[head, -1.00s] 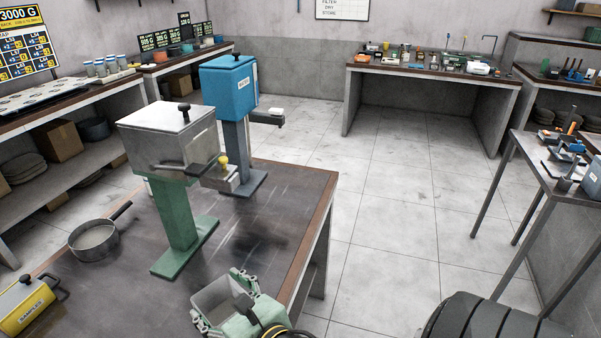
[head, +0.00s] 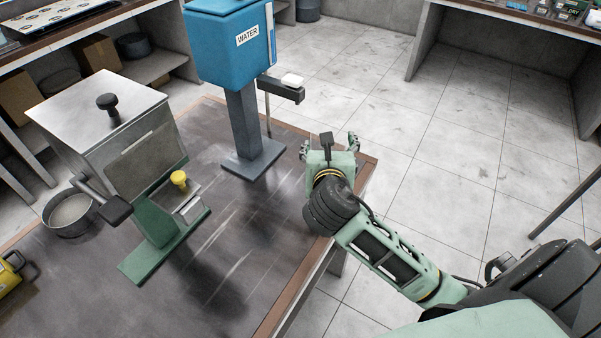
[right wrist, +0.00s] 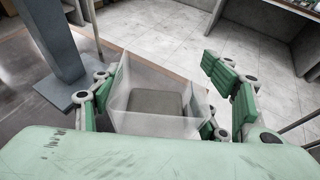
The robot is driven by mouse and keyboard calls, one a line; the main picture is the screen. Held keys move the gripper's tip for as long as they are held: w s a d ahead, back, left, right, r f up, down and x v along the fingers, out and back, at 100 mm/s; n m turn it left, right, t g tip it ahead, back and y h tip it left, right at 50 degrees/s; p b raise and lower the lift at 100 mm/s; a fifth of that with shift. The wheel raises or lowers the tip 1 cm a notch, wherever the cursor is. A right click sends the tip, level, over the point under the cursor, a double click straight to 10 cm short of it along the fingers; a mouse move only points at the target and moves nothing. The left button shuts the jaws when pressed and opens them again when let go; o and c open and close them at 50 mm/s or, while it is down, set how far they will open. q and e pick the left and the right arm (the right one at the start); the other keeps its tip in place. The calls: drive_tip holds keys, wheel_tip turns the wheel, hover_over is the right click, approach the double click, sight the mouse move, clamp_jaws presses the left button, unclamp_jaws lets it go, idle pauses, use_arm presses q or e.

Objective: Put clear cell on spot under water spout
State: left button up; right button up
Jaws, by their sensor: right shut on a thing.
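The blue dispenser (head: 240,60) labelled WATER stands on a grey post with a flat grey base plate (head: 253,158) on the table. A dark arm with a white pad (head: 292,80) sticks out at its right. My right gripper (head: 330,143) is right of the base plate, above the table's right edge. In the right wrist view my right gripper (right wrist: 160,100) is shut on the clear cell (right wrist: 158,72), an open-topped see-through box between its fingers. The dispenser's post and base plate are left of it there. In the head view the gripper mostly hides the cell. My left gripper is not in view.
A metal hopper on a green stand (head: 155,225) with a yellow knob stands left of the dispenser. A pan (head: 68,213) and a yellow box (head: 8,272) are at the far left. The table (head: 225,265) is bare in front of the dispenser.

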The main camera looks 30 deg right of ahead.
drive_tip(key=shift+w+d+r+m+h, duration=0.3)
drive_tip(key=shift+w+d+m+h, duration=0.1)
drive_tip(key=shift+d, duration=0.2)
drive_tip(key=shift+w+f+g, duration=0.15)
drive_tip(key=shift+w+g, duration=0.1)
drive_tip(key=shift+g, duration=0.05)
drive_tip(key=shift+w+a+f+p, duration=0.15)
drive_tip(key=shift+w+a+f, duration=0.4)
drive_tip(key=shift+w+f, duration=1.2)
drive_tip(key=shift+w+a+f+p, duration=0.2)
drive_tip(key=shift+w+a+f, duration=0.35)
drive_tip(key=shift+w+f, duration=1.15)
drive_tip(key=shift+w+a+f+p, duration=0.15)
drive_tip(key=shift+w+a+f, duration=0.4)
drive_tip(key=shift+w+f, duration=1.2)
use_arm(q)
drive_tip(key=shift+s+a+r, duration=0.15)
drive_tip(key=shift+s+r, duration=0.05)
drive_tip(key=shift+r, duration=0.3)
use_arm(e)
drive_tip(key=shift+s, duration=0.1)
drive_tip(key=o, duration=2.1)
drive_tip(key=shift+s+f, duration=0.1)
drive_tip(key=shift+f, duration=0.05)
drive_tip(key=shift+c, duration=0.2)
